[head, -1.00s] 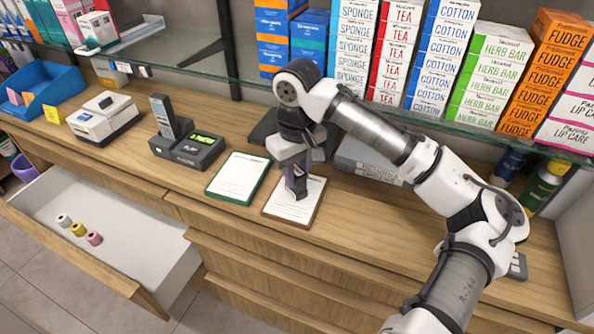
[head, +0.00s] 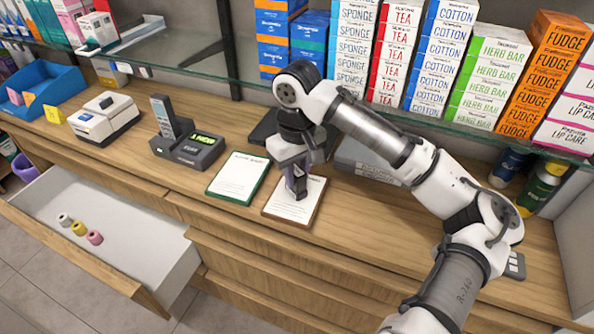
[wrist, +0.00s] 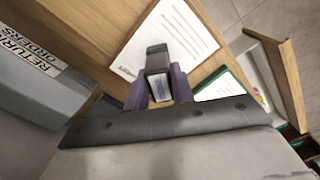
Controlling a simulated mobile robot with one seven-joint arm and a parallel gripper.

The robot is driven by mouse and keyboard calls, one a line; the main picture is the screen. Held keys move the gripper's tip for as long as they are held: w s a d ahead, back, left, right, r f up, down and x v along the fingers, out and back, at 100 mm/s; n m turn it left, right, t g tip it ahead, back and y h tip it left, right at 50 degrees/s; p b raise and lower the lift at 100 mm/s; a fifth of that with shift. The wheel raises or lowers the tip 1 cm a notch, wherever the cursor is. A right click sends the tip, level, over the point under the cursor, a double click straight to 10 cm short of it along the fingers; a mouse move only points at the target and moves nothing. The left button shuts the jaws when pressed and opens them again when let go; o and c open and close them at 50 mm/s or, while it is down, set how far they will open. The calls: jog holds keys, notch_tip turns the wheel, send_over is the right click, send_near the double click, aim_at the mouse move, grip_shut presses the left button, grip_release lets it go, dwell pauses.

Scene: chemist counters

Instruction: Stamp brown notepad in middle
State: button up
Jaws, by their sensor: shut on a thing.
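The brown notepad (head: 313,208) lies on the wooden counter, right of the green-edged notepad (head: 238,179). Its brown edge shows around a white page with printed lines, also in the wrist view (wrist: 185,35). My gripper (head: 296,178) points down over the brown notepad. It is shut on a dark grey stamp (wrist: 158,62), whose body sits between the two purple-grey fingers in the wrist view (wrist: 157,90). The stamp covers the middle part of the page in the head view. I cannot tell whether its underside touches the page.
A phone on a black dock (head: 185,140) and a white printer-like device (head: 103,117) stand to the left. An open drawer (head: 160,255) holds small rolls. A grey box (head: 368,160) lies behind my arm. A glass shelf with product boxes hangs above the counter.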

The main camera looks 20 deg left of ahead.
dwell(0.4)
notch_tip(320, 180, up, 7)
jog(key=p, duration=0.7)
